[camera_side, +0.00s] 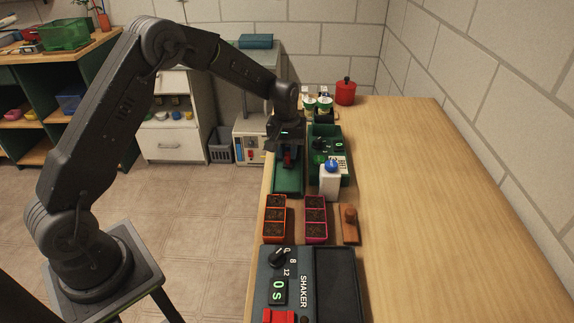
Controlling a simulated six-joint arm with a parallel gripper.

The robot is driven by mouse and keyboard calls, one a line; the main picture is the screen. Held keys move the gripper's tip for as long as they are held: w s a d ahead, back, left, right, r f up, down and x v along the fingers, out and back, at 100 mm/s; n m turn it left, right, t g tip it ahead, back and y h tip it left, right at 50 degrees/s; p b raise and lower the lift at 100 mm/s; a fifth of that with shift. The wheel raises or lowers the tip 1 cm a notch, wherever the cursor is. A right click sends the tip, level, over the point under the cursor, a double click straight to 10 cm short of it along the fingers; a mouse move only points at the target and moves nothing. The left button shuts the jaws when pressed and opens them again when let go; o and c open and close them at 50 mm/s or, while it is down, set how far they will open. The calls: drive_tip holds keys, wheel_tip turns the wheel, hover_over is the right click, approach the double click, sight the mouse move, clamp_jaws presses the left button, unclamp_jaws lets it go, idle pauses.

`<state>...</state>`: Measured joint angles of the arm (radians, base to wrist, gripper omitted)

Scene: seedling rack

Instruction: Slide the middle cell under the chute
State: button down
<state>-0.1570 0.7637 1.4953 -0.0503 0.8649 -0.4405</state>
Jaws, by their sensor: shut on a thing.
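My gripper (288,154) is lowered over the far end of a long dark green tray (289,186) along the table's left edge. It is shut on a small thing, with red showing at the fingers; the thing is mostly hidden. A green machine (344,143) with a lit display and a keypad stands just right of my gripper. I cannot make out its chute. An orange rack (264,218) and a pink rack (326,226) stand side by side nearer the camera. Each has three soil-filled cells in a row.
A white bottle with a blue cap (329,184) stands right of the tray. A wooden block with a knob (349,228) is beside the pink rack. A shaker (335,285) fills the near left. A red pot (345,92) stands far back. The table's right side is clear.

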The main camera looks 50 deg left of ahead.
drive_tip(key=shift+w+a, duration=1.35)
drive_tip(key=shift+w, duration=0.05)
drive_tip(key=c, duration=1)
unclamp_jaws()
drive_tip(key=shift+s+a+r, duration=0.1)
drive_tip(key=shift+s+r, duration=0.05)
drive_tip(key=shift+r, duration=3.35)
drive_tip(key=shift+s+a+r, duration=0.1)
drive_tip(key=shift+r, duration=3.35)
